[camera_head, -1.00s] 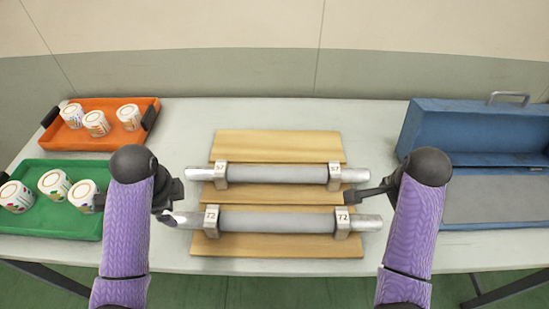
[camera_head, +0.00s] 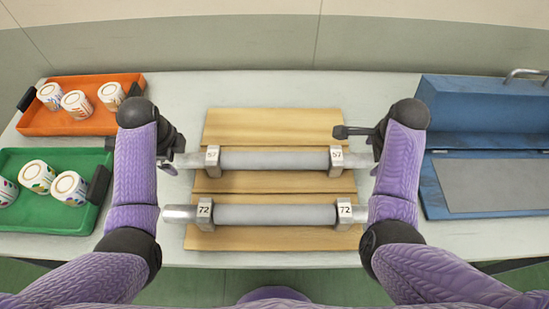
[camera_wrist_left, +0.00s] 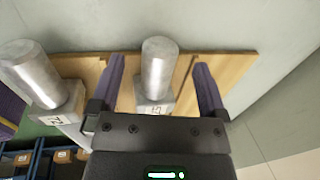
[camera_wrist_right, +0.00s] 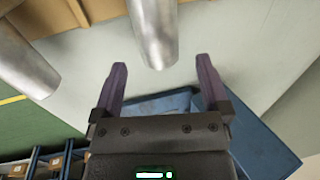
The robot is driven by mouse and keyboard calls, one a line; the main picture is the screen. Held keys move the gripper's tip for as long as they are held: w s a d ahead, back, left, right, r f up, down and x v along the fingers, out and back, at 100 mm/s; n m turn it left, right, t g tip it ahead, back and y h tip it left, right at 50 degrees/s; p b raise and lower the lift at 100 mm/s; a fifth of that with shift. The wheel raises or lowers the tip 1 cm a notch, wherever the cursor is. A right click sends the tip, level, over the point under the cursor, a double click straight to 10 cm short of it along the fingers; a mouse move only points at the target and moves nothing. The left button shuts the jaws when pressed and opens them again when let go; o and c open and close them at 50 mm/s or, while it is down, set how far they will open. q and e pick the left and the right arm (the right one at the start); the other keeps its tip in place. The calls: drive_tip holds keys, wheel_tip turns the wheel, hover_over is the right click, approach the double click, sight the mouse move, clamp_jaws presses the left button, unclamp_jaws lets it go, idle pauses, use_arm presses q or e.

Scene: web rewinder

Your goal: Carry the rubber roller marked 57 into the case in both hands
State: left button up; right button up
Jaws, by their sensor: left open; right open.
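The rubber roller marked 57 (camera_head: 275,160) is a grey cylinder with bare steel ends, lying in two brackets on the wooden board. My left gripper (camera_head: 174,155) is open at its left end. In the left wrist view, a steel end (camera_wrist_left: 158,70) lies between the open fingers (camera_wrist_left: 158,88), with its 57 bracket beyond. My right gripper (camera_head: 358,142) is open at the other end. In the right wrist view, the steel end (camera_wrist_right: 153,30) sits just ahead of the open fingers (camera_wrist_right: 161,75). The blue case (camera_head: 432,190) stands open at the right, with a grey mat inside.
A second roller marked 72 (camera_head: 275,214) lies parallel in front on the wooden board (camera_head: 270,242). An orange tray (camera_head: 60,122) and a green tray (camera_head: 45,222), both with white cups, stand at the left. Bare tabletop lies behind the board.

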sight(177, 157)
use_arm(q)
drive_tip(key=shift+w+f, duration=0.2)
drive_tip(key=shift+f, duration=0.8)
drive_tip(key=shift+w+f, duration=0.2)
drive_tip(key=shift+f, duration=0.75)
use_arm(e)
drive_tip(key=shift+w+f, duration=0.2)
drive_tip(key=shift+f, duration=0.8)
drive_tip(key=shift+w+f, duration=0.2)
drive_tip(key=shift+f, duration=0.8)
use_arm(q)
clamp_jaws()
use_arm(e)
clamp_jaws()
